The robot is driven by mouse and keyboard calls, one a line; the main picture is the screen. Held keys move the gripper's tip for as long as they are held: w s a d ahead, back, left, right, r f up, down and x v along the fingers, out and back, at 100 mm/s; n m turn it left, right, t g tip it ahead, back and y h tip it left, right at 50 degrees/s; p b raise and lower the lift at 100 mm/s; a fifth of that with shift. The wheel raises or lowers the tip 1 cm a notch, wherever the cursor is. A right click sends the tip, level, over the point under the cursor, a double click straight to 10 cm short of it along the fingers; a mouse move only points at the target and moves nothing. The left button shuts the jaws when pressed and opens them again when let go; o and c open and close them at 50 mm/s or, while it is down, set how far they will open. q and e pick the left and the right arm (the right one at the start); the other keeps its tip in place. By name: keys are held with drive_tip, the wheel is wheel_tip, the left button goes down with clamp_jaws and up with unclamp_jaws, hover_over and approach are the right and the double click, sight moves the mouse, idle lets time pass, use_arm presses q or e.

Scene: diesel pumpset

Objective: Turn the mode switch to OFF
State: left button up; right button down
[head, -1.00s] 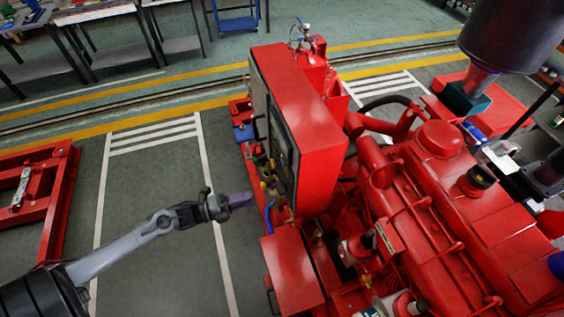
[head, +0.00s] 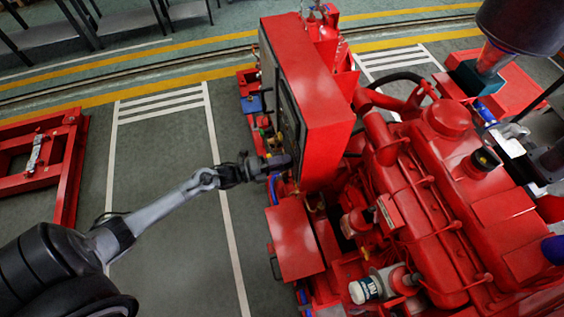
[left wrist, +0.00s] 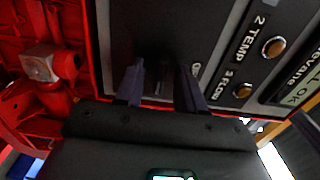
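The red control cabinet (head: 325,95) stands at the middle of the head view, its dark panel face (head: 288,112) turned left and seen edge-on. My left gripper (head: 284,162) is at the lower part of that face. In the left wrist view the two fingers of the left gripper (left wrist: 160,68) are apart, pointing at the dark panel (left wrist: 215,40). A very dark area lies between and beyond the fingertips. I cannot make out the mode switch or its setting there. My right gripper is in neither view.
The red engine (head: 430,190) fills the right of the head view. A red box (head: 295,238) sits below the gripper.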

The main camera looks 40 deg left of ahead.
use_arm(q)
clamp_jaws()
drive_tip(key=shift+n, duration=0.4)
drive_tip(key=shift+n+p, duration=1.45)
drive_tip(key=shift+n, duration=6.85)
unclamp_jaws()
